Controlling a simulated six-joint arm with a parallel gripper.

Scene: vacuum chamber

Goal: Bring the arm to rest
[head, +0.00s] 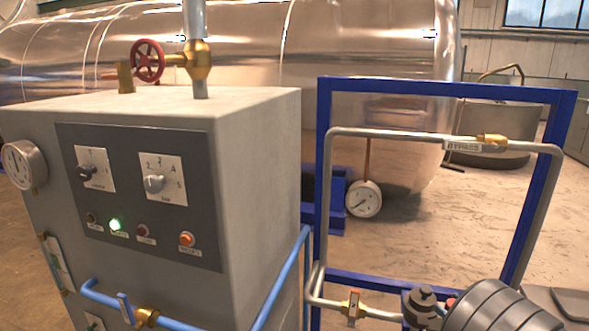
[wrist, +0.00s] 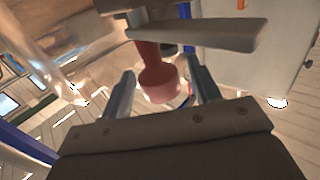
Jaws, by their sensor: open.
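My gripper (wrist: 160,68) shows in the wrist view with its two grey fingers apart, so it is open. A red, flared part (wrist: 158,78) with a pinkish end appears in the gap between the fingers. I cannot tell what it belongs to or how far it is from them, and no contact shows. I cannot make out my gripper in the head view.
The head view shows a grey control cabinet (head: 262,160) with a red handwheel valve (head: 148,61) on top. A large shiny tank (head: 360,45) lies behind. A blue frame (head: 325,185) with a bypass pipe (head: 380,133) and a dial gauge (head: 363,199) stand right.

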